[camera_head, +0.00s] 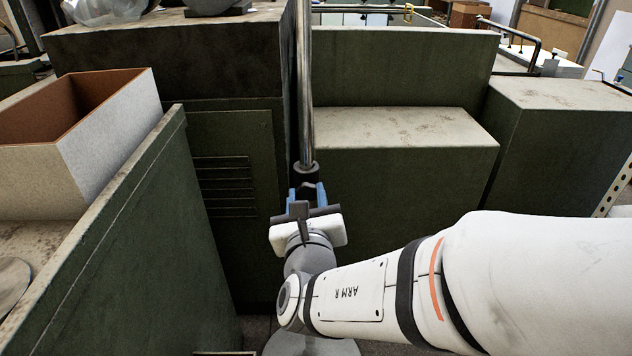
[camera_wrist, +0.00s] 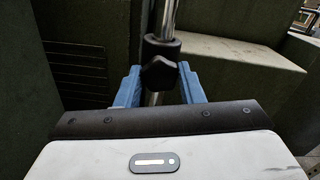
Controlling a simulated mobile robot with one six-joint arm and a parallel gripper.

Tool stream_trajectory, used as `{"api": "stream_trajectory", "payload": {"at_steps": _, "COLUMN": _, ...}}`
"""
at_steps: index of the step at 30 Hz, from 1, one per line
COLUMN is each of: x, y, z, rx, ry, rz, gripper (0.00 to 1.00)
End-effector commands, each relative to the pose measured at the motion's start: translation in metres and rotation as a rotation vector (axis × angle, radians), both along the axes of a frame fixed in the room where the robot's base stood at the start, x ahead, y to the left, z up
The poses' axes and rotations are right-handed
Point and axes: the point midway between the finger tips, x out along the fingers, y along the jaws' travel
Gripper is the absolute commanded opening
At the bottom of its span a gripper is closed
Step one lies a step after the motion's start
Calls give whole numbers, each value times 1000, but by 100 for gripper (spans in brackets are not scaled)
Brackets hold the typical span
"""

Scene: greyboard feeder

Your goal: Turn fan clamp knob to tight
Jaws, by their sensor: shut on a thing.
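The fan clamp knob (camera_wrist: 158,73) is a black lobed knob on a black clamp collar (camera_wrist: 161,46) around a shiny upright metal pole (camera_wrist: 167,17). In the head view the collar (camera_head: 305,171) sits at the lower part of the pole (camera_head: 305,90). My gripper (camera_wrist: 158,80) has blue fingers, one on each side of the knob, and is shut on it. In the head view my gripper (camera_head: 306,190) reaches the pole just below the collar. The knob is mostly hidden there by the fingers, and its turn angle cannot be told.
A dark green cabinet with a louvred panel (camera_head: 225,185) stands left of the pole. Lower green housings (camera_head: 400,175) stand to the right.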

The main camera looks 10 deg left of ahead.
Motion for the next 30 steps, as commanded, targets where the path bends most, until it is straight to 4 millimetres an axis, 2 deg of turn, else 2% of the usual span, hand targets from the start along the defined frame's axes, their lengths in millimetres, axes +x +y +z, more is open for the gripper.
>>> {"api": "stream_trajectory", "payload": {"at_steps": 30, "x": 0, "y": 0, "z": -1, "rx": -935, "ry": -235, "rz": -2, "gripper": 12}}
